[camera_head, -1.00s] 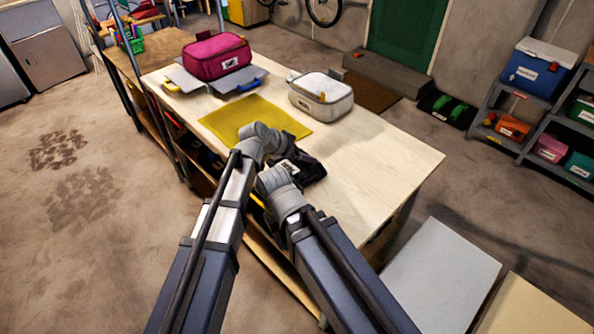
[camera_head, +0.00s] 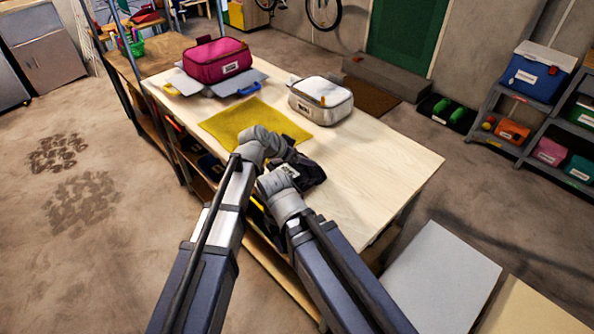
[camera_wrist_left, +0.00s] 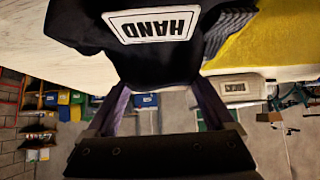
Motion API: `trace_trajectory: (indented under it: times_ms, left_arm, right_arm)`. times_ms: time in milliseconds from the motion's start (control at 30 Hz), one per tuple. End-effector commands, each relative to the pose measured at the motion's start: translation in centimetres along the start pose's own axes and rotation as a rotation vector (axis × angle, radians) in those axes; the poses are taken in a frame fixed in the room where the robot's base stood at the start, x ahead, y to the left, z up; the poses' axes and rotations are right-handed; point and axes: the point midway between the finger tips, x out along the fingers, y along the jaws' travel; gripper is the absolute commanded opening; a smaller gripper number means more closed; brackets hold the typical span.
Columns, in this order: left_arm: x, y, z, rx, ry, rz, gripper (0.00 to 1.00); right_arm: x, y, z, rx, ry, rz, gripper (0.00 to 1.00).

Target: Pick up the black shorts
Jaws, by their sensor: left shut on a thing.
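The black shorts (camera_head: 308,173) are bunched near the front edge of the wooden table (camera_head: 380,165), partly hidden by my wrists in the head view. In the left wrist view the dark shorts (camera_wrist_left: 150,62) carry a white label reading "HAND", seen upside down. My left gripper (camera_wrist_left: 161,86) is shut on the shorts, with the cloth between its two fingers. In the head view its jaws are hidden behind the wrist. My right arm's wrist shows beside the shorts, but its fingers are hidden, so I cannot tell their state.
A yellow cloth (camera_head: 240,119) lies flat just beyond my left wrist. A grey-white case (camera_head: 321,101) and a magenta case (camera_head: 216,61) on grey folded pieces stand farther back. The table's right part is bare. Shelves (camera_head: 525,110) with boxes stand at the right.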

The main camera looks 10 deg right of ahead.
Motion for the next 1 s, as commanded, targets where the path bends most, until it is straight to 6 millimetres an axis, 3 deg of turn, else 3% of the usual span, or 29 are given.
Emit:
trace_trajectory:
  times_ms: [567,1000]
  left_arm:
    - [-0.7,0.0,-0.7,0.000,0.000,0.000,0.00]
    - [-5.0,0.0,-5.0,0.000,0.000,0.000,0.00]
  right_arm:
    - [-1.0,0.1,0.1,0.000,0.000,0.000,0.50]
    - [-7.1,0.7,0.4,0.000,0.000,0.000,0.50]
